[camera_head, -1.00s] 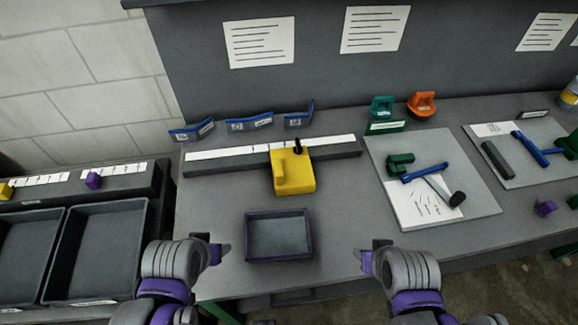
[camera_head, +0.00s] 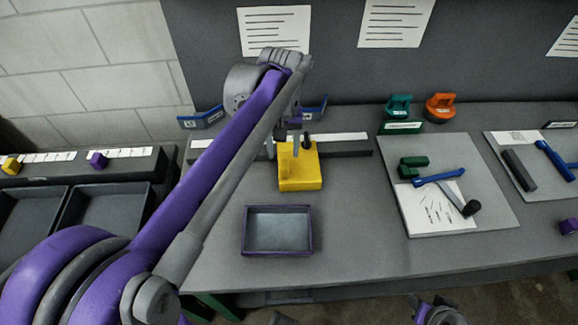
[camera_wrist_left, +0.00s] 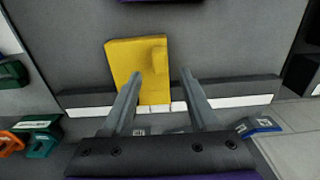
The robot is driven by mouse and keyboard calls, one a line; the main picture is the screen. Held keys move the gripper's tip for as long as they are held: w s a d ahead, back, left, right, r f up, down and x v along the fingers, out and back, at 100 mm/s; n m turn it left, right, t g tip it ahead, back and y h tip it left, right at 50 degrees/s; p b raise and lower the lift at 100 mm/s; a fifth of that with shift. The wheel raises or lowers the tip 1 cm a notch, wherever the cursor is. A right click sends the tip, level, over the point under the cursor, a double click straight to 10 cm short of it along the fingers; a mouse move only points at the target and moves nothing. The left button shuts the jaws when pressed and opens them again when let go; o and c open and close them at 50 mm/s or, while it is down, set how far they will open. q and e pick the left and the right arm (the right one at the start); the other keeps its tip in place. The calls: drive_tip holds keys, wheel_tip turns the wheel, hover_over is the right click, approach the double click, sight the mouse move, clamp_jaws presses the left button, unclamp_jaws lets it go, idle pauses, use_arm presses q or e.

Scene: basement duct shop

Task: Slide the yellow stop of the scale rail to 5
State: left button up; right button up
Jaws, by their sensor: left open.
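The yellow stop (camera_head: 301,176) sits on the dark scale rail (camera_head: 345,152), right of its middle in the head view. It has a raised grip ridge, clear in the wrist view on the stop (camera_wrist_left: 122,62). My left gripper (camera_head: 283,147) is above the stop, pointing down and open. In the wrist view its two fingers (camera_wrist_left: 161,74) lie either side of the ridge, with no clear contact. The white scale strip (camera_head: 350,137) is partly hidden by my arm, and its numbers are unreadable. Part of my right arm shows at the bottom edge; its jaws are unclear.
A purple-rimmed tray (camera_head: 278,253) stands in front of the stop. Blue label holders (camera_head: 201,119) stand behind the rail. A board (camera_head: 490,190) with tools lies to the right.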

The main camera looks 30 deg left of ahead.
sight(284, 164)
use_arm(q)
wheel_tip(284, 164, down, 8)
drive_tip(key=shift+r+b, duration=0.25)
drive_tip(key=shift+b, duration=0.05)
clamp_jaws()
idle(1.3)
